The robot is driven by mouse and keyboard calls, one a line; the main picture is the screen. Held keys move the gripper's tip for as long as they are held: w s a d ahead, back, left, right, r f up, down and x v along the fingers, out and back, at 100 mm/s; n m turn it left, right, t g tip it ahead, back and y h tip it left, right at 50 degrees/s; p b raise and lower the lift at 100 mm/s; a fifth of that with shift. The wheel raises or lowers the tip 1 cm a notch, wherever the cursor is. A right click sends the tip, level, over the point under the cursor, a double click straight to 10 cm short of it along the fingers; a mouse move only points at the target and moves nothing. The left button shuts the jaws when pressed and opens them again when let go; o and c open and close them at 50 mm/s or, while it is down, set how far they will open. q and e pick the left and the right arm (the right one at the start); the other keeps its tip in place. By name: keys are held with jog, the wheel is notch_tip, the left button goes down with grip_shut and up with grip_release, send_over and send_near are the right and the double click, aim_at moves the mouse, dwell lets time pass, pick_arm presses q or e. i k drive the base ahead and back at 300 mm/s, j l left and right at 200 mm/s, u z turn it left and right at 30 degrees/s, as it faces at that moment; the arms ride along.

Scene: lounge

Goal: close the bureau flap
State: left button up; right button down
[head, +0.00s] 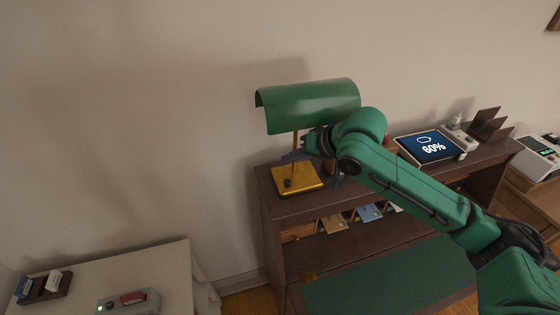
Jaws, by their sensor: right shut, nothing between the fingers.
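The dark wooden bureau (278,231) stands against the wall in the head view. Its flap (390,277) lies lowered at the front, with a green inset on its upper face; its near part runs out of the frame. My right arm reaches across the bureau from the right. My right gripper (294,156) is shut and empty, above the bureau top beside the lamp's stem. The picture does not settle whether it touches the lamp. My left gripper is not in view.
A banker's lamp (310,103) with a green shade and brass base stands on the bureau's left end. A tablet (430,147) and a brown stand (487,124) are further right. Envelopes (369,214) sit in the pigeonholes. A pale cabinet (165,268) stands at lower left.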

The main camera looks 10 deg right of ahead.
aim_at(427, 275)
jog(key=k, duration=1.5)
